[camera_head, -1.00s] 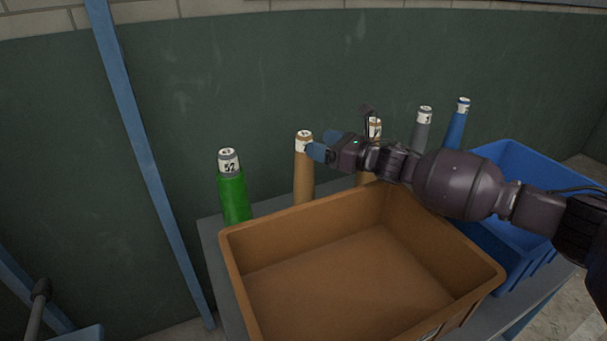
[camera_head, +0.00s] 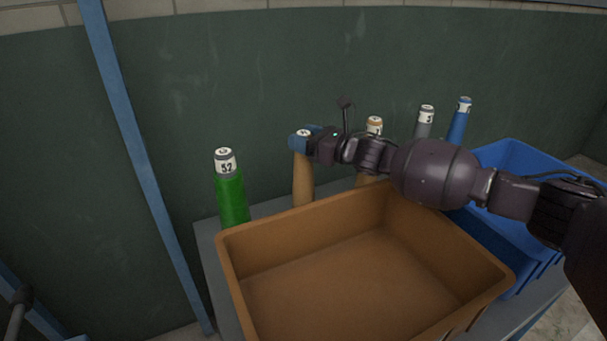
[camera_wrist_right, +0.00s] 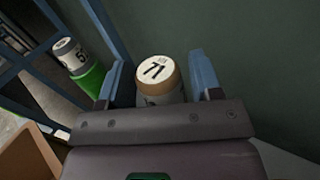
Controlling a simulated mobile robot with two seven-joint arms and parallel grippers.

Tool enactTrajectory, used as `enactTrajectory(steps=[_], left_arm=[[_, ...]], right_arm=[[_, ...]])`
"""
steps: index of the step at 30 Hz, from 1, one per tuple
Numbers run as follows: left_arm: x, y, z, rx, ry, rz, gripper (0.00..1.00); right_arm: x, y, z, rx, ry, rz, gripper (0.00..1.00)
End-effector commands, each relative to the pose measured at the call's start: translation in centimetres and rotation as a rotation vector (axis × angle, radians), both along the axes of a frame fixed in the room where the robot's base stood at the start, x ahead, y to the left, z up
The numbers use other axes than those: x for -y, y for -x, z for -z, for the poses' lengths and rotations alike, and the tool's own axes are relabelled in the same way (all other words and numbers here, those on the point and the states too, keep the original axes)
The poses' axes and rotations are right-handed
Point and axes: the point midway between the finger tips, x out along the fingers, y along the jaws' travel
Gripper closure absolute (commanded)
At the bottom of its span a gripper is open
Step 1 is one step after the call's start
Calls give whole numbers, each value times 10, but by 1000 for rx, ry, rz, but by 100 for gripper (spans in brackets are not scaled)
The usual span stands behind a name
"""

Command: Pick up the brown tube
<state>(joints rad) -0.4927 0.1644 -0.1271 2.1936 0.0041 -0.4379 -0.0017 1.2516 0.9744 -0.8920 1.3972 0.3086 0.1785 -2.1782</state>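A brown tube (camera_head: 303,183) with a white label and cap stands upright behind the brown crate, left of centre in the head view. In the right wrist view the tube's top (camera_wrist_right: 158,75) reads 71. My right gripper (camera_head: 304,141) is around the tube's top, its blue fingers on either side. In the wrist view gaps show between the tube and both fingers, so the gripper is open. The head view hides part of the label behind a finger. A second brown tube (camera_head: 374,125) stands to the right, partly hidden by my right arm.
A green tube (camera_head: 232,197) marked 52 stands to the left. A grey tube (camera_head: 424,124) and a blue tube (camera_head: 458,124) stand to the right. An empty brown crate (camera_head: 485,262) is in front, with a blue crate (camera_head: 519,155) beside it. A green wall (camera_head: 250,80) rises behind.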

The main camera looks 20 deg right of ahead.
Motion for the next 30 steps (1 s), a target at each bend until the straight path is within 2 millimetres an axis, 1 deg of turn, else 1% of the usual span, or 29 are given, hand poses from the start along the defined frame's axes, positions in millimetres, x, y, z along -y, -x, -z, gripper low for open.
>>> enactTrajectory(steps=[1,9,16,20,23,26,30], left_arm=[[0,1,1,-2,0,0,57],[0,2,2,-6,-1,-1,57],[0,2,2,-5,0,0,57],[0,0,-1,2,0,0,57],[0,-2,-6,12,0,0,57],[0,-5,-12,24,1,1,57],[0,-6,-20,35,1,-1,57]], right_arm=[[0,0,0,0,0,0,49],[0,0,0,-1,-1,0,90],[0,0,0,0,0,0,91],[0,0,-9,2,-1,-1,91],[0,0,-25,7,0,-2,91],[0,1,-48,11,1,-2,91],[0,1,-86,15,2,0,91]])
